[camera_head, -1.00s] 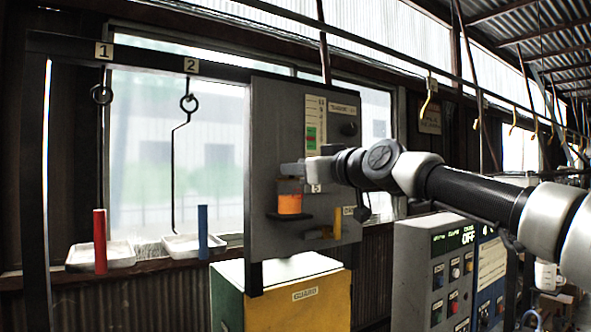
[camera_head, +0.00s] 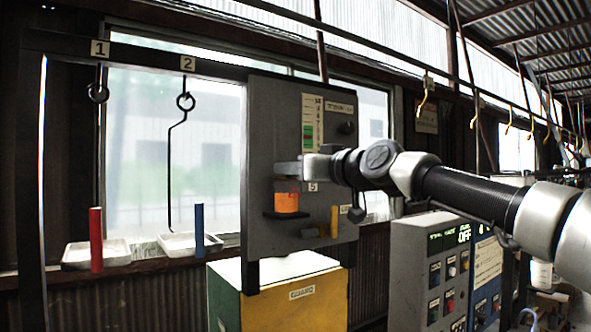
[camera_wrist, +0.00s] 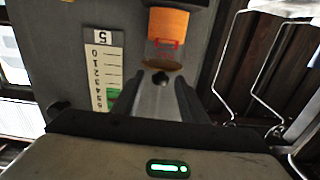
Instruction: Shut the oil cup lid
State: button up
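The oil cup (camera_head: 286,202) is orange, with a clear upper part, and is mounted on the front of the grey panel above a small dark shelf. It also shows at the top of the wrist view (camera_wrist: 168,24), turned upside down. A brownish round face lies at its near end there, with a small dark knob beside it; I cannot tell whether this is the lid or the cup's mouth. My gripper (camera_head: 290,169) is at the cup's top, very close to it. Its grey tip points at the cup in the wrist view (camera_wrist: 158,90). Contact and finger gap are unclear.
The grey panel (camera_head: 262,130) carries a coloured scale, a knob and a yellow piece (camera_head: 334,222). A yellow guard box (camera_head: 312,312) stands below it. Control cabinets (camera_head: 412,262) stand to the right. Two hooks, white trays and red and blue posts are at left.

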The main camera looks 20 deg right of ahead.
jog(key=b+v, duration=0.3)
jog(key=v, duration=1.4)
jog(key=shift+s+b, duration=0.2)
jog(key=shift+b, duration=0.15)
jog(key=s+a+f+g+h+p, duration=0.1)
jog(key=s+a+f+g+p, duration=0.2)
jog(key=a+f, duration=0.4)
jog(key=s+a+f+g+h, duration=0.1)
jog(key=s+a+f+g, duration=0.1)
jog(key=s+a+f, duration=0.45)
jog(key=s+f+m+g+h+p, duration=0.1)
jog(key=s+f+g, duration=0.2)
jog(key=f, duration=0.8)
jog(key=s+f+m+g+h+p, duration=0.1)
jog(key=s+f, duration=0.4)
jog(key=f, duration=0.6)
jog(key=m+g+h, duration=0.1)
jog(key=g, duration=0.1)
jog(key=shift+d+f+g+h, duration=0.3)
jog(key=shift+f, duration=0.1)
jog(key=shift+s, duration=0.1)
